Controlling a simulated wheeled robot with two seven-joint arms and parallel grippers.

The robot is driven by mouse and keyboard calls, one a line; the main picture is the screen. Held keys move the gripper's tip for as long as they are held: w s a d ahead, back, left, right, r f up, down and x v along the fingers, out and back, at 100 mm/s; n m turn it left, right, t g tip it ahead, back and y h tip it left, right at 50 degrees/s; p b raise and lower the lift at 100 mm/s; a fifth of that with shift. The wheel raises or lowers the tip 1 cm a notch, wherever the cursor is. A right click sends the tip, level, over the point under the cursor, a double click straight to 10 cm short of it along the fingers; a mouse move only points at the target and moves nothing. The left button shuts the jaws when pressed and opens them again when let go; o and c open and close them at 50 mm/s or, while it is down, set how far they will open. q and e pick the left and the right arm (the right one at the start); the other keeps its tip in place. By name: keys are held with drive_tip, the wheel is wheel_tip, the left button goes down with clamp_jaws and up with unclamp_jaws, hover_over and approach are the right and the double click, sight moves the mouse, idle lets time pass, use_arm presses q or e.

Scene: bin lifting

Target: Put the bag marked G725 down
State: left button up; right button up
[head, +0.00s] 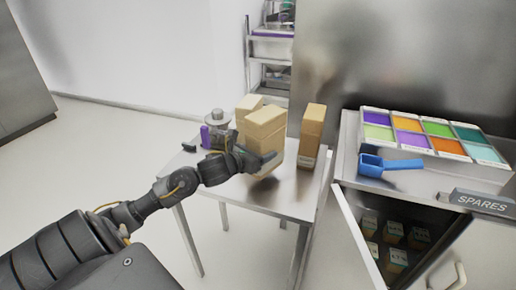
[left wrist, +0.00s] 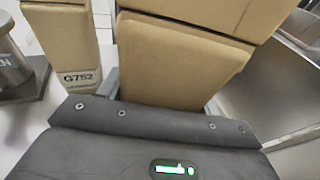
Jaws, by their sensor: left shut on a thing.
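My left gripper (head: 262,163) is shut on a tan paper bag (head: 265,130) with a folded top. The bag is upright, over the small steel table (head: 290,203); I cannot tell whether its base touches the top. In the left wrist view the held bag (left wrist: 175,65) fills the middle between the fingers, and no marking on it can be read. A third bag (head: 312,132) stands apart to the right. My right gripper is out of view.
A metal canister (head: 217,122) and a purple item (head: 206,137) stand on the table's left. At right, a counter holds a tray of coloured compartments (head: 428,133) and a blue scoop (head: 388,165). Below is an open SPARES cabinet with its door (head: 356,240) near the table.

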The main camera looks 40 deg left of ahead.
use_arm(q)
drive_tip(key=shift+w+a+f+p, duration=0.15)
drive_tip(key=shift+f+p, duration=0.1)
drive_tip(key=shift+f, duration=0.4)
drive_tip(key=shift+w+f+p, duration=0.15)
drive_tip(key=shift+f+p, duration=0.1)
drive_tip(key=shift+f, duration=0.65)
drive_tip(key=shift+f, duration=0.15)
drive_tip(key=o, duration=0.8)
drive_tip(key=shift+s+f, duration=0.1)
drive_tip(key=shift+f, duration=0.15)
drive_tip(key=shift+c, duration=0.2)
drive_tip(key=o, duration=0.4)
drive_tip(key=shift+r, duration=0.1)
